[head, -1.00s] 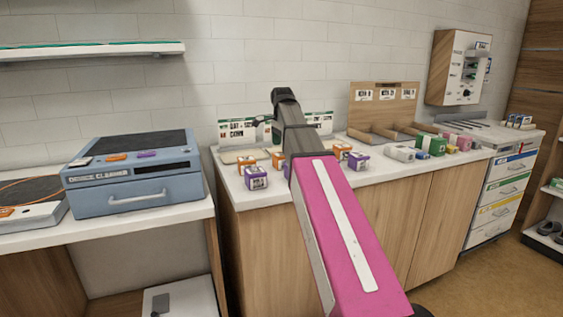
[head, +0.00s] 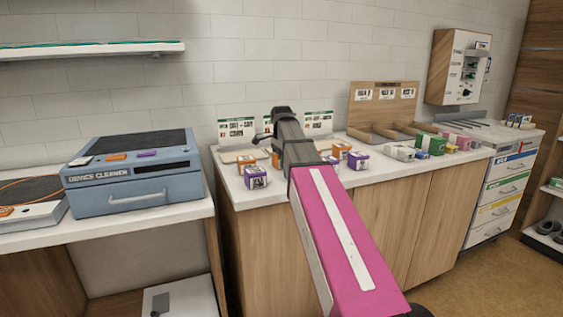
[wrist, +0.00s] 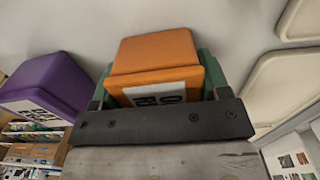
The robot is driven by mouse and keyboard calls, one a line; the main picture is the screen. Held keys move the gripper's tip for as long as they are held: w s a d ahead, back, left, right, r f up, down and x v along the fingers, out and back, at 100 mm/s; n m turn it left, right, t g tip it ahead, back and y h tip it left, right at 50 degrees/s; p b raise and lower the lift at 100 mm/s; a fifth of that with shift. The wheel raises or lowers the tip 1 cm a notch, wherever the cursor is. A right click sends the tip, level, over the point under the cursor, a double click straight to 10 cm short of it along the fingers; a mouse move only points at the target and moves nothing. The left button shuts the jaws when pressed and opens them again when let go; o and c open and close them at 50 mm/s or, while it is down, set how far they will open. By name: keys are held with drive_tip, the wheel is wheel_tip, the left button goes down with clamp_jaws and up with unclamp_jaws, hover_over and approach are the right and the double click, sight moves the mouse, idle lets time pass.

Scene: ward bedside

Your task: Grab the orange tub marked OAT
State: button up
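An orange tub (wrist: 155,55) with a white label is straight ahead of my gripper in the wrist view. The label is partly cut off by my gripper's dark bar, so I cannot read the whole marking. My gripper (wrist: 158,85) has its green fingers apart, one on each side of this tub. I cannot see whether they touch it. In the head view my arm hides the fingertips and probably this tub. Other orange tubs show left of my arm (head: 245,162) and right of it (head: 340,150); their labels are too small to read.
A purple tub (wrist: 45,88) is close to the left in the wrist view. Another purple tub (head: 256,178) stands near the counter's (head: 230,196) front. Pale trays (wrist: 285,85) lie to the right in the wrist view. A blue device cleaner (head: 135,180) stands left.

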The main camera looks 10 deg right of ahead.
drive_tip(key=c, duration=0.4)
